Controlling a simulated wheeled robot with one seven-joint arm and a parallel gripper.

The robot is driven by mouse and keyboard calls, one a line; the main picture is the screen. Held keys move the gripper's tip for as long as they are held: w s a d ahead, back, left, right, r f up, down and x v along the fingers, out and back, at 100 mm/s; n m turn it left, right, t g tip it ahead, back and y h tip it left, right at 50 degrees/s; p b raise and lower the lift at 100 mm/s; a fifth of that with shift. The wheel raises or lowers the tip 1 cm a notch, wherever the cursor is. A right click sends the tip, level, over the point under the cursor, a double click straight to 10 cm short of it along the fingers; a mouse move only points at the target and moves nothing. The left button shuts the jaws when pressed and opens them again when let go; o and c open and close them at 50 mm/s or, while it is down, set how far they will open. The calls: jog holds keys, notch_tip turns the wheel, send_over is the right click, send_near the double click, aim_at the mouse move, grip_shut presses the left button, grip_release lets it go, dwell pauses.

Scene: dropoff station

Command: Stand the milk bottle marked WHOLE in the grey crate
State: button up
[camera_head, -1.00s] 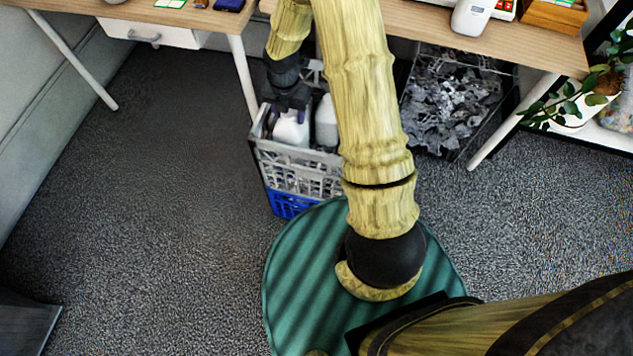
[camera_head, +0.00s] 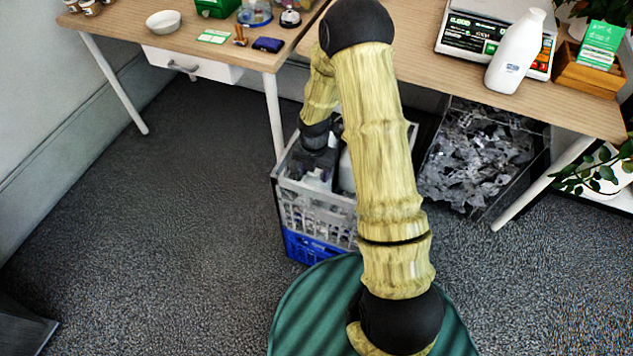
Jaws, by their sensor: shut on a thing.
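The grey crate (camera_head: 312,213) stands on a blue crate on the floor, under the gap between the two desks. My gripper (camera_head: 317,168) reaches down into its left part and is shut on a white milk bottle (camera_head: 316,183). That bottle is shaded and partly hidden by my gripper and the crate wall; its marking cannot be read. A second white bottle (camera_head: 346,172) is in the crate to the right, mostly behind my arm.
The right desk (camera_head: 415,65) holds a scale (camera_head: 460,37) and a wooden box (camera_head: 592,73). A dark bin of shredded paper (camera_head: 478,160) stands right of the crate. A green round surface (camera_head: 315,300) is in front.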

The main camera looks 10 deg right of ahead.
notch_tip(320, 180, down, 4)
jog(key=shift+r+b, duration=0.15)
jog(key=shift+b, duration=0.4)
jog(key=o, duration=1.7)
jog(key=shift+c, duration=0.2)
jog(key=shift+r, duration=0.1)
notch_tip(320, 180, up, 12)
jog(key=p, duration=0.3)
jog(key=shift+a, duration=0.1)
